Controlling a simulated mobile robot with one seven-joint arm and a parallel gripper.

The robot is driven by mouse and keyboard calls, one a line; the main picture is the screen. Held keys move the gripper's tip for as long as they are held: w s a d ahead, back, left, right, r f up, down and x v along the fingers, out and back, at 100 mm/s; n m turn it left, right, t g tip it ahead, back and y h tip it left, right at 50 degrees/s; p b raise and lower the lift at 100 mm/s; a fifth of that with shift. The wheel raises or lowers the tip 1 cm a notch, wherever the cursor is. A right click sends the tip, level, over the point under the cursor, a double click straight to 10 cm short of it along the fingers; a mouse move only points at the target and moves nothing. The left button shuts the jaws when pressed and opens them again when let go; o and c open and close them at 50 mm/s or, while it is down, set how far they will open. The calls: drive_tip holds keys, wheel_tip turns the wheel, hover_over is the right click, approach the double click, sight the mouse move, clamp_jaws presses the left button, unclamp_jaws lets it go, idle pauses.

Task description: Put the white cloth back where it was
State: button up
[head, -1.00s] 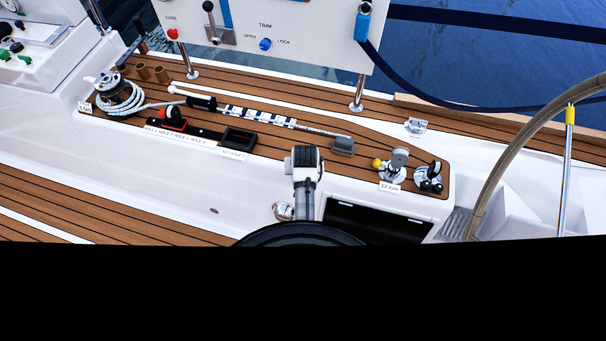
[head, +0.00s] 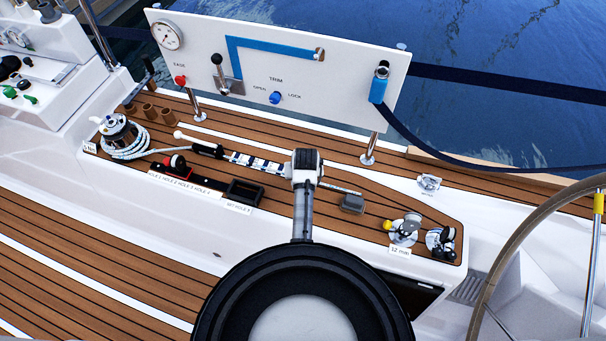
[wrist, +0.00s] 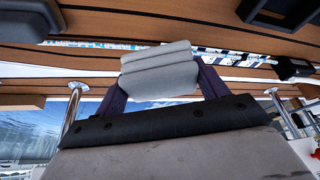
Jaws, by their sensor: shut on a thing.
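In the wrist view, my gripper (wrist: 158,92) has its two dark fingers closed on a pale, ribbed, folded piece that looks like the white cloth (wrist: 158,66). The cloth is held at the fingertips, with teak planking beyond it. I cannot tell whether it touches the deck. In the head view, my own arm stands in front of the teak side deck (head: 270,137), and it hides the gripper and the cloth.
A striped pole (head: 258,163) lies along the deck. A roped winch (head: 118,130) and cups (head: 150,112) stand left. A dark tray (head: 243,191), grey block (head: 352,203) and fittings (head: 404,229) sit nearby. A white control panel (head: 270,75) rises behind; a wheel rim (head: 510,250) is right.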

drive_tip(key=shift+s+r+p, duration=0.1)
drive_tip(key=shift+p, duration=0.35)
drive_tip(key=shift+f+b, duration=2.4)
drive_tip(key=shift+f, duration=1.7)
drive_tip(key=shift+f, duration=0.35)
drive_tip(key=o, duration=1.1)
drive_tip(key=shift+c, duration=0.2)
drive_tip(key=b+v, duration=0.1)
drive_tip(key=v, duration=1.2)
drive_tip(key=shift+s+r, duration=0.15)
drive_tip(key=shift+r, duration=0.25)
